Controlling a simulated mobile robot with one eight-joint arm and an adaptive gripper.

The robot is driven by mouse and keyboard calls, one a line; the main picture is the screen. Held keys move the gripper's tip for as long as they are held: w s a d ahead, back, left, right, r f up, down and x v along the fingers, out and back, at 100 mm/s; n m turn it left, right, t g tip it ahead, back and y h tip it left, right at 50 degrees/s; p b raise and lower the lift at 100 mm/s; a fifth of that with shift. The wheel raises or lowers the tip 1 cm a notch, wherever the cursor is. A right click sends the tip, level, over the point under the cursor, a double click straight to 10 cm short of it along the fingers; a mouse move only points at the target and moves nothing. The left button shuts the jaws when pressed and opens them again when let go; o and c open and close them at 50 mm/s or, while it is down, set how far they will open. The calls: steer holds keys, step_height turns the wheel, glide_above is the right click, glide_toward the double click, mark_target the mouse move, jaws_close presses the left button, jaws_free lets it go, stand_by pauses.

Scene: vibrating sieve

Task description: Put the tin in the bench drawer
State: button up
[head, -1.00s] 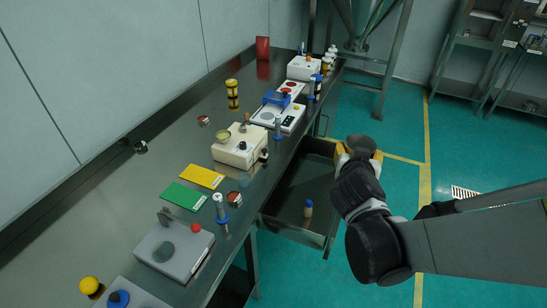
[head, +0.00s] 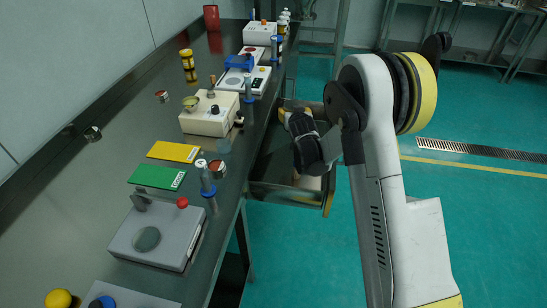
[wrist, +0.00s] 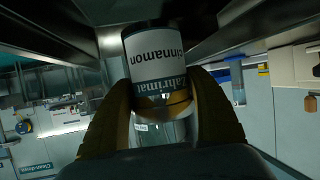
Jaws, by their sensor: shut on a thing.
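The tin (wrist: 160,58) has a white label reading "cinnamon" and a dark blue-green band. In the wrist view it sits between the two yellow fingers of my gripper (wrist: 163,88), which are shut on it. In the head view my gripper (head: 289,118) is over the far part of the open bench drawer (head: 285,194), by the bench's right edge. The tin is hidden there by my wrist. In the wrist view dark metal surfaces lie close around the tin; I cannot tell whether it touches them.
The bench top (head: 105,190) carries a beige device (head: 208,115), a scale (head: 243,82), a green card (head: 157,177), a yellow card (head: 173,151) and a grey plate device (head: 158,236). Something pale in the drawer is mostly hidden by my arm. The floor right of the drawer is clear.

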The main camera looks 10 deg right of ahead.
steer(key=w+f+b, duration=0.1)
steer(key=f, duration=0.3)
steer(key=w+f+b, duration=0.1)
steer(key=f+b, duration=0.1)
steer(key=f, duration=0.3)
steer(key=w+f+b, duration=0.1)
steer(key=f+b, duration=0.1)
steer(key=f, duration=0.3)
steer(key=shift+w+a+f, duration=0.15)
steer(key=shift+w+a, duration=0.1)
steer(key=shift+w, duration=0.05)
steer(key=o, duration=1.4)
